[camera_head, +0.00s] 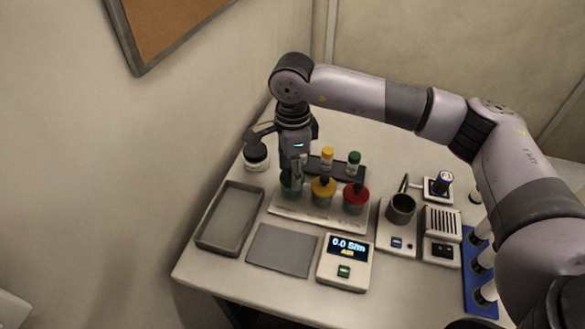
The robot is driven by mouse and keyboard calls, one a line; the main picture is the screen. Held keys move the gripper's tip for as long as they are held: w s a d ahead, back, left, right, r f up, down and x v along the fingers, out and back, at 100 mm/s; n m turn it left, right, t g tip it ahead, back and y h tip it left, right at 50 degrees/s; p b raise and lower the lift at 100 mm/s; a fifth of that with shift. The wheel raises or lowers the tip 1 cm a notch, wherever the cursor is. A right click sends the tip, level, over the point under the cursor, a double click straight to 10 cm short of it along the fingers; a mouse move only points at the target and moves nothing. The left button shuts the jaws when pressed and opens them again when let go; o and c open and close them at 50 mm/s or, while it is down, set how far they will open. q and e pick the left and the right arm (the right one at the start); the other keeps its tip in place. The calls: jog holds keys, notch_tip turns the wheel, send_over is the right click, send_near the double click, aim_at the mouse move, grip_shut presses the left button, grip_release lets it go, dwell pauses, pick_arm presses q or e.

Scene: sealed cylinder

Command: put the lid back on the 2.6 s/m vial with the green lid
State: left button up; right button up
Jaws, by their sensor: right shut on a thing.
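My right gripper (296,172) points down over the left end of a pale tray (305,212). It is shut on a small green thing, which looks like the green lid (287,180); the fingers hide much of it. Whether it touches a vial below, I cannot tell. A yellow-topped container (323,190) and a red-topped container (355,197) stand on the tray to the right. Behind, a dark rack (341,174) holds a small yellow-capped vial (327,157) and a small green-capped vial (353,161). No concentration labels are readable. My left gripper is not in view.
A meter (345,262) reading "0.0 S/m AIR" is at the front. A grey mat (283,250) and an empty grey tray (205,236) lie to its left. A dark-lidded jar (255,156) stands behind.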

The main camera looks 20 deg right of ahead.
jog(key=shift+f+b, duration=0.2)
jog(key=shift+b, duration=0.85)
dwell(1.5)
dwell(0.4)
jog(key=o, duration=0.9)
jog(key=shift+o, duration=0.2)
jog(key=o, duration=0.5)
jog(key=shift+c, duration=0.2)
jog(key=shift+r, duration=0.1)
jog(key=shift+r+p, duration=1.6)
jog(key=shift+r, duration=1.85)
